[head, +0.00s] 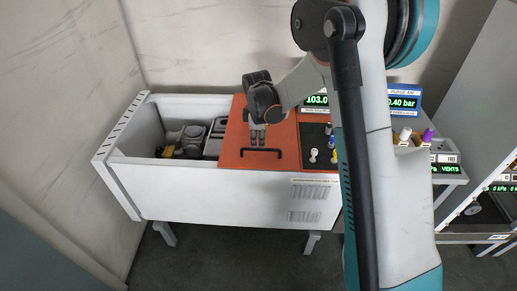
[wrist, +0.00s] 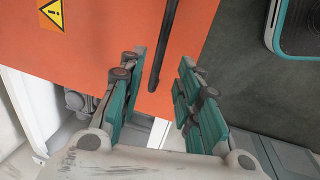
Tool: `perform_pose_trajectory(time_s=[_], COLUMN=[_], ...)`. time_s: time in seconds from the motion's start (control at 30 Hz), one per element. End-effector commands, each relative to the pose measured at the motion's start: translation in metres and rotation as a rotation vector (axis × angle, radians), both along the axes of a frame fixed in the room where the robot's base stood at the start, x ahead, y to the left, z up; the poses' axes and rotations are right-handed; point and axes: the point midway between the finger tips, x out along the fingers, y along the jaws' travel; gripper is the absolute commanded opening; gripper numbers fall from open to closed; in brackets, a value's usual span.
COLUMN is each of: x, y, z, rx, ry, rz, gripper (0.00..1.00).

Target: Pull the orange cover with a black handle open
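The orange cover (head: 232,150) lies over the middle of the white cabinet, with a black bar handle (head: 261,153) near its front edge. My gripper (head: 257,140) is above the cover, just behind the handle in the head view, fingers pointing down. In the wrist view the orange cover (wrist: 100,45) fills much of the upper left. The handle (wrist: 163,50) runs between the two teal fingers of my gripper (wrist: 163,60), with a gap on each side. The fingers are open and hold nothing. How far the tips are above the handle is hard to tell.
The white cabinet (head: 220,205) has an open bay at left with dark machine parts (head: 190,138). A panel with coloured knobs (head: 314,155) and displays (head: 316,100) stands right of the cover. My arm blocks part of that panel.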

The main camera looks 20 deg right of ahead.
Motion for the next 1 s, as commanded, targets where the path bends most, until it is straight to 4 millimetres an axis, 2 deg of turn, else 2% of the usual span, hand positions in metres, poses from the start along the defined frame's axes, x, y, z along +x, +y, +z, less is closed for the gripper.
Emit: perform_pose_trajectory(time_s=[0.03, 0.1, 0.3, 0.47, 0.73, 0.77, 0.87, 0.9, 1.0], x=[0.003, 0.004, 0.009, 0.01, 0.011, 0.011, 0.011, 0.011, 0.011], y=[-0.001, -0.001, -0.003, -0.004, -0.004, -0.004, -0.004, -0.004, -0.004], z=[-0.013, -0.025, -0.048, -0.055, -0.055, -0.055, -0.055, -0.055, -0.055], rx=[0.0, 0.0, 0.0, 0.0, 0.0, 0.0, 0.0, 0.0, 0.0], ry=[0.0, 0.0, 0.0, 0.0, 0.0, 0.0, 0.0, 0.0, 0.0], rz=[0.0, -0.001, -0.001, -0.001, -0.001, -0.001, -0.001, -0.001, -0.001], gripper=[0.31, 0.31, 0.31, 0.31, 0.31, 0.27, 0.04, 0.0, 0.0])
